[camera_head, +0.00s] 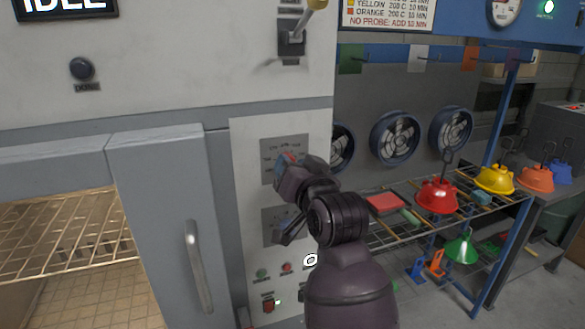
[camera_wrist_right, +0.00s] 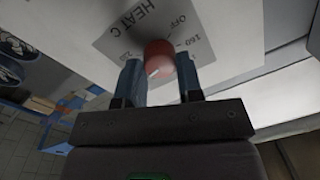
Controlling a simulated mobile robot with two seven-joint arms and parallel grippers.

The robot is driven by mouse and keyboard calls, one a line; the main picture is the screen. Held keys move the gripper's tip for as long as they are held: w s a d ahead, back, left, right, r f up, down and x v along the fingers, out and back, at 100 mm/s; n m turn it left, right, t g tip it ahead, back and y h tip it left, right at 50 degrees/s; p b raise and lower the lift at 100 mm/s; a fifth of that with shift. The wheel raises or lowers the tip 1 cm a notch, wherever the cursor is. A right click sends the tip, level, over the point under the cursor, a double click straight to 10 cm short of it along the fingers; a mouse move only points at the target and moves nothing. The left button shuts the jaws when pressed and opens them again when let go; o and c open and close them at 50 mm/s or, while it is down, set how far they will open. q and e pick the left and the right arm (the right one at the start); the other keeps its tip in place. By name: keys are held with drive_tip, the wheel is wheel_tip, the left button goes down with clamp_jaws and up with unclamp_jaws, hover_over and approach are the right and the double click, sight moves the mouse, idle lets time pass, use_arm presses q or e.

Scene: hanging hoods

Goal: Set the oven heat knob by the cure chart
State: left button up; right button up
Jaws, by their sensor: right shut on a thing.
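The red heat knob (camera_wrist_right: 159,57) sits on a grey dial plate (camera_wrist_right: 118,38) lettered HEAT C, with OFF and 160 legible beside it. A white mark shows on the knob's lower left. My right gripper (camera_wrist_right: 160,80) is shut on the knob, one finger on each side. In the head view my right gripper (camera_head: 287,172) is at the oven's control panel and covers part of the dial plate (camera_head: 284,147). The cure chart (camera_head: 388,14) is cut off at the top; its yellow and orange lines seem to read 200 C. My left gripper is out of view.
The oven door (camera_head: 165,220) stands open at the left, showing a wire rack (camera_head: 60,235). A second dial plate (camera_head: 272,226) and small buttons lie below my gripper. At the right, a wire shelf (camera_head: 440,215) holds a red hood (camera_head: 437,195) and a yellow hood (camera_head: 494,180).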

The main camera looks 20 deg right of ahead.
drive_tip(key=shift+r, duration=0.1)
drive_tip(key=o, duration=0.9)
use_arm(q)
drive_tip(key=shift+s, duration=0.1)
